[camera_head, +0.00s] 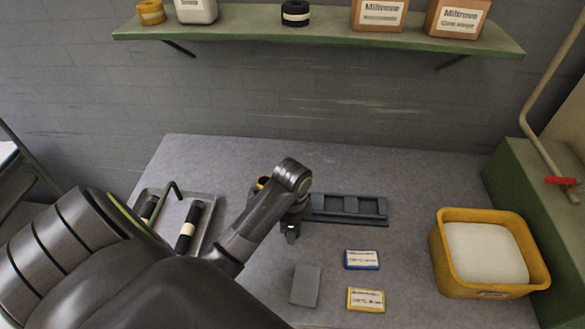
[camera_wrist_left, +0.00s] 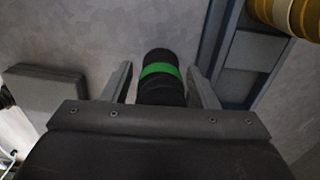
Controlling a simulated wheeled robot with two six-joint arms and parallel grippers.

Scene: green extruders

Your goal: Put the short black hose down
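The short black hose (camera_wrist_left: 161,85) has a green band and shows between the fingers of my left gripper (camera_wrist_left: 161,72) in the left wrist view. A narrow gap shows on each side of it, so the fingers look open around it, not pressed on it. In the head view my left gripper (camera_head: 291,233) points down over the table, left of the slotted dark grey holder (camera_head: 348,219). The hose cannot be made out there, and I cannot tell whether it touches the table. My right gripper is not in view.
A yellow-ringed part (camera_head: 263,182) stands behind my wrist. A tray (camera_head: 211,207) with black cylinders and a green bent rod is at left. A grey block (camera_head: 305,285), blue card (camera_head: 361,260), yellow card (camera_head: 366,300) and yellow bin (camera_head: 441,262) lie in front and right.

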